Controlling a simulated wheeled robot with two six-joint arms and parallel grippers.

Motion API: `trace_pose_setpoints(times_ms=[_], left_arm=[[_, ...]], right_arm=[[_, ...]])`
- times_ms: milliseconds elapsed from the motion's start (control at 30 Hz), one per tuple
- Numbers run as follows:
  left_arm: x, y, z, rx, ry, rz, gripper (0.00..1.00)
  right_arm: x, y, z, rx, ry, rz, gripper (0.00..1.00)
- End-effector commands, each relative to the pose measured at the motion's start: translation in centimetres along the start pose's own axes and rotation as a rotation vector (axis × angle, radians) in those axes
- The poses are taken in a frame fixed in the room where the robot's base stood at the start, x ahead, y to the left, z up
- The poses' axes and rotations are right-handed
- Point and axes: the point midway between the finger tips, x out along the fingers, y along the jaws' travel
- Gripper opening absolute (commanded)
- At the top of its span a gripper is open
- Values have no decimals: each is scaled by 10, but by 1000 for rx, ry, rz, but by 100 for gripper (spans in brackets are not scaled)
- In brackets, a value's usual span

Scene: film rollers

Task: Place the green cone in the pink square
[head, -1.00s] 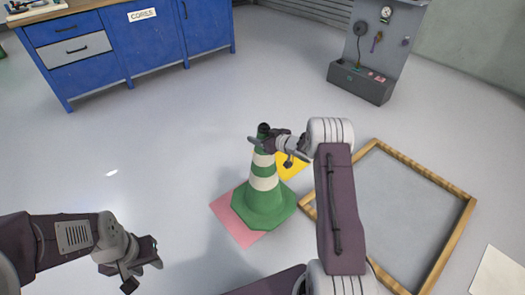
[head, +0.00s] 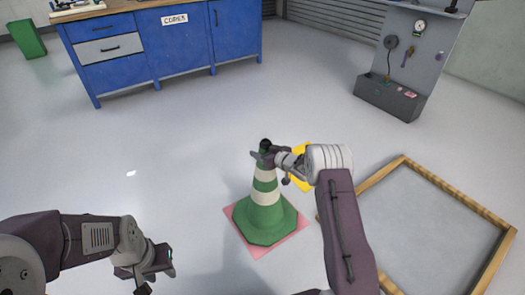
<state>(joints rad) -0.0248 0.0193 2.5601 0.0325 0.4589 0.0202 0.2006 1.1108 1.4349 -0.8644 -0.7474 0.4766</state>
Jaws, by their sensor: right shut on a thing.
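The green cone (head: 265,214) with white bands stands upright in the head view. Its base lies over the pink square (head: 260,252) on the floor, and pink shows along the front and side edges of the base. My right gripper (head: 266,156) is at the cone's top and shut on it. The contact between cone base and floor is too small to judge exactly. My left gripper (head: 156,272) is at the lower left, away from the cone; its finger gap is not clear.
A yellow square (head: 301,178) lies behind my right wrist, partly hidden. A wooden frame (head: 455,190) lies on the floor at right. A blue workbench (head: 180,50) and a grey panel stand (head: 392,98) are at the back. The floor left of the cone is clear.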

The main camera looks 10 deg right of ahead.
Motion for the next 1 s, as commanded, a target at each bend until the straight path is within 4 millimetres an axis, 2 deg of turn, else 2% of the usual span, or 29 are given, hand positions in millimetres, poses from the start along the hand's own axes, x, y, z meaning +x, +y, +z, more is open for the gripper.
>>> trace_pose_setpoints(times_ms=[267, 300, 367, 733, 867, 1000], left_arm=[[-1, 0, 0, 0, 1, 0, 36], [-1, 0, 0, 0, 1, 0, 36], [-1, 0, 0, 0, 1, 0, 36], [-4, 0, 0, 0, 0, 0, 36], [-17, 0, -2, 0, 1, 0, 36], [-35, 1, -4, 0, 1, 0, 36]], right_arm=[[0, 0, -2, -2, 4, 0, 0], [0, 0, 2, -1, -3, 0, 62], [0, 0, 2, -1, -4, 0, 78], [-3, 0, -2, 0, -3, 0, 78], [-24, 1, -5, 1, -5, 1, 78], [-60, 1, -7, 3, -6, 2, 78]])
